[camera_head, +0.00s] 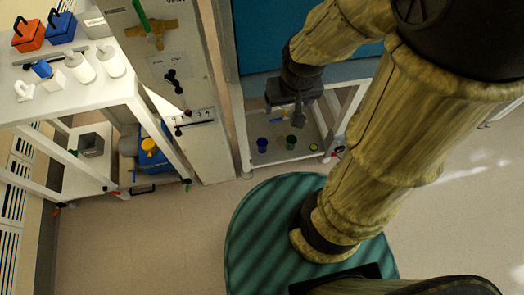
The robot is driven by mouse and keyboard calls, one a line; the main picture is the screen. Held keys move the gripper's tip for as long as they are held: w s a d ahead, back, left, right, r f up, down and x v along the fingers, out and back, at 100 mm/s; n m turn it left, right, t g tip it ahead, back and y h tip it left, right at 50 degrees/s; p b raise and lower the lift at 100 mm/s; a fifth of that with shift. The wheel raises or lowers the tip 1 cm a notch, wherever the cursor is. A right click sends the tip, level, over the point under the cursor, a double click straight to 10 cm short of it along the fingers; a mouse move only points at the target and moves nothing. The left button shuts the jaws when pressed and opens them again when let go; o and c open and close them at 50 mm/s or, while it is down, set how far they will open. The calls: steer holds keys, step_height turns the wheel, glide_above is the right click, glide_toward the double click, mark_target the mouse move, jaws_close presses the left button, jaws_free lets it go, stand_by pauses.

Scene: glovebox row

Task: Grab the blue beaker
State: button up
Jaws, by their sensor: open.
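A small blue beaker (262,145) stands on the low grey shelf (275,158) of a white frame, near the middle of the head view. A green beaker (291,141) stands just right of it. My gripper (299,118) is open and points down from the end of my arm. In the picture it lies above and right of the blue beaker, apart from it. The gap in height between them is hard to judge. Nothing shows between the fingers.
A small yellow-green item (314,147) and a red one lie farther right on the shelf. The frame's white posts (241,130) flank the opening. A white bench (75,100) at left holds orange and blue boxes and white bottles. The floor (150,240) in front is clear.

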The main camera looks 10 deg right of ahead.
steer(key=s+f+b+x, duration=0.1)
steer(key=s+b+x, duration=0.3)
steer(key=b+x, duration=1.55)
steer(key=s+f+b+x, duration=0.1)
steer(key=s+b+x, duration=0.2)
steer(key=b+x, duration=1.65)
steer(key=w+a+f+m+t+h+b, duration=0.1)
steer(key=w+f+m+t, duration=0.1)
steer(key=w+f, duration=0.45)
steer(key=w+a+f+m+t+h+b, duration=0.15)
steer(key=w+f, duration=0.25)
steer(key=f, duration=0.6)
steer(key=w+a+f+m+t+b, duration=0.1)
steer(key=w+f+m, duration=0.1)
steer(key=w+f, duration=0.45)
steer(key=s+d+f+n+t, duration=0.1)
steer(key=s+f+n+t, duration=0.1)
steer(key=f+t, duration=0.3)
steer(key=s+f+n+t, duration=0.2)
steer(key=s+f+t, duration=0.2)
steer(key=f, duration=0.7)
steer(key=shift+d+t, duration=0.4)
steer(key=shift+t, duration=0.45)
